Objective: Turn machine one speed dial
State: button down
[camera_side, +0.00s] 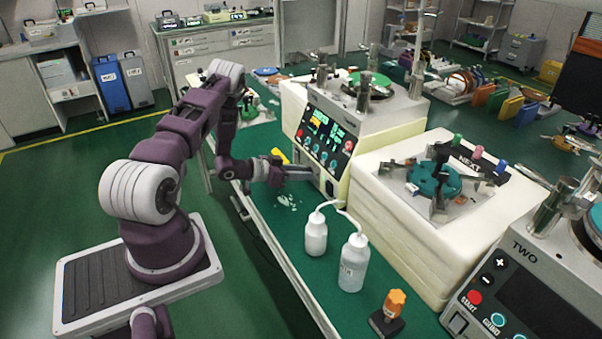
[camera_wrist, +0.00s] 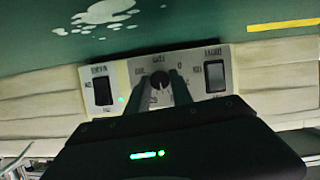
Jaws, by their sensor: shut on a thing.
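Machine one (camera_side: 325,135) stands on the green bench in the side view, with a lit display and buttons on its sloped front. Its speed dial (camera_wrist: 158,79) is a small black round knob on a pale lower panel in the wrist view, between two black rocker switches. My gripper (camera_wrist: 160,92) is shut on the dial, one dark finger on each side. In the side view my gripper (camera_side: 310,173) reaches the lower front of machine one, and the dial is hidden there. The markings around the dial are too small to read surely.
Two white squeeze bottles (camera_side: 353,263) and an orange-capped small item (camera_side: 389,312) stand nearer on the bench. A pale block with a teal fixture (camera_side: 434,180) sits right of machine one. Machine two (camera_side: 520,290) is at lower right. White spots mark the bench (camera_wrist: 103,12).

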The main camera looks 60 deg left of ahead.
jog(key=shift+a+n+h, duration=0.15)
jog(key=shift+n+h, duration=0.65)
jog(key=shift+n, duration=0.3)
jog(key=n+h, duration=0.2)
jog(key=n, duration=0.1)
jog(key=shift+a+f+t, duration=0.1)
jog(key=shift+f+t, duration=0.05)
jog(key=shift+t, duration=0.15)
jog(key=n+h, duration=0.1)
jog(key=n, duration=0.1)
jog(key=shift+f+n+t, duration=0.1)
jog(key=shift+n+t, duration=0.2)
jog(key=shift+n, duration=0.1)
jog(key=shift+f+n+t+h, duration=0.1)
jog(key=shift+n+t+h, duration=0.5)
jog(key=shift+n, duration=0.7)
jog(key=c, duration=1.1)
grip_release()
jog(key=shift+c, duration=0.2)
jog(key=v, duration=0.7)
jog(key=shift+a, duration=0.15)
